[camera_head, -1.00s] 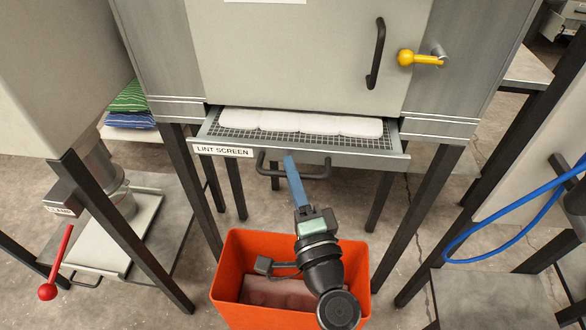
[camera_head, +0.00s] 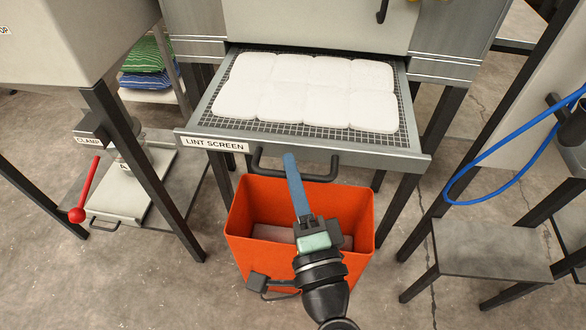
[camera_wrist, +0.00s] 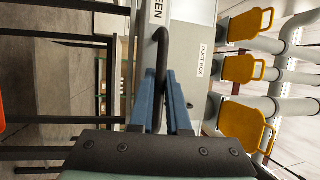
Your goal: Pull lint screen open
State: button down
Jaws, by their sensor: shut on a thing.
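The lint screen drawer (camera_head: 415,153) is pulled well out of the grey machine, with white lint pads (camera_head: 310,88) lying on its mesh. Its front carries a "LINT SCREEN" label (camera_head: 214,144) and a black bar handle (camera_head: 262,163). My gripper (camera_head: 290,160) reaches up to this handle from below. In the wrist view, the blue fingers of my gripper (camera_wrist: 163,88) are closed on the black handle (camera_wrist: 160,50). The exact contact is partly hidden by the fingers in the head view.
An orange bin (camera_head: 360,215) stands on the floor below the drawer, under my arm. A clamp stand with a red-knobbed lever (camera_head: 77,214) is at left. A low grey table (camera_head: 490,250) and blue hose (camera_head: 470,165) are at right. Yellow-handled gates (camera_wrist: 245,125) show in the wrist view.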

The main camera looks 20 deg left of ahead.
jog(key=c, duration=0.9)
grip_release()
jog(key=b+v, duration=0.2)
jog(key=v, duration=1.1)
jog(key=shift+w, duration=0.1)
